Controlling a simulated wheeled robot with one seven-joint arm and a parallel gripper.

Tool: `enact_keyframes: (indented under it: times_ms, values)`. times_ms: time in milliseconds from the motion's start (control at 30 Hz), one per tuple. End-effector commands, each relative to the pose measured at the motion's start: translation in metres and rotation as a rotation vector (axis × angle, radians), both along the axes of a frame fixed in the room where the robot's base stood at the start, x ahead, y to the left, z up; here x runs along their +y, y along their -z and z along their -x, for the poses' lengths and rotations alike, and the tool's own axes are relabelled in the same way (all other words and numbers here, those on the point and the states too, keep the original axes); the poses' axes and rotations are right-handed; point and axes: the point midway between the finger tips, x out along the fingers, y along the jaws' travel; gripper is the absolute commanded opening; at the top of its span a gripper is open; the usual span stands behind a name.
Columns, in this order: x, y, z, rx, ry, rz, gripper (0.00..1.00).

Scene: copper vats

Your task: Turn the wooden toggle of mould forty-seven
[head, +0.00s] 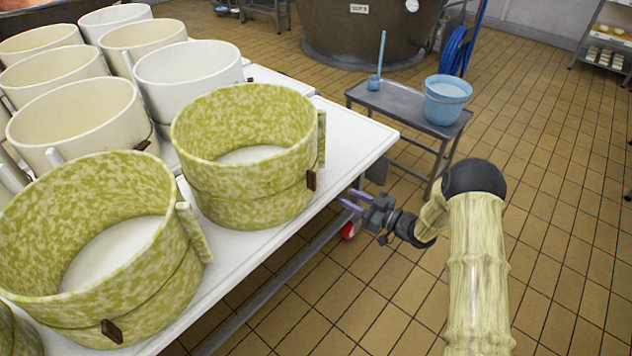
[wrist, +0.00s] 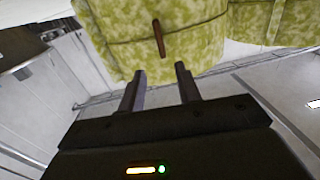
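Green-mottled round moulds stand on a white table; no number is readable, so I cannot tell which is forty-seven. The nearer-right mould (head: 250,205) has a small dark brown wooden toggle (head: 311,180) low on its right side. In the wrist view this looks like the mould (wrist: 120,45) ahead, with its toggle (wrist: 158,38) a slim, slightly tilted bar. My gripper (head: 350,203) is beside the table's right edge, right of and below that toggle. In the wrist view, my gripper (wrist: 158,72) has its fingers apart and empty, pointing at the toggle without visible contact.
Another green mould (head: 95,250) with a toggle (head: 112,331) stands front left. Several cream moulds (head: 75,115) fill the table (head: 345,145) behind. A grey bench (head: 400,105) with a blue bucket (head: 447,98) stands beyond my arm. The tiled floor at right is clear.

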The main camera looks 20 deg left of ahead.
Motion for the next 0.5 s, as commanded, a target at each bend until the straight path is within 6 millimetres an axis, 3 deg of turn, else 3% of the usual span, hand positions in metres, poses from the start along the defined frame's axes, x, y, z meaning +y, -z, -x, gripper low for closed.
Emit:
enact_keyframes:
  times_ms: [500]
  values:
    - [0.089, 0.001, -0.025, -0.002, -0.002, 0.000, 0.34]
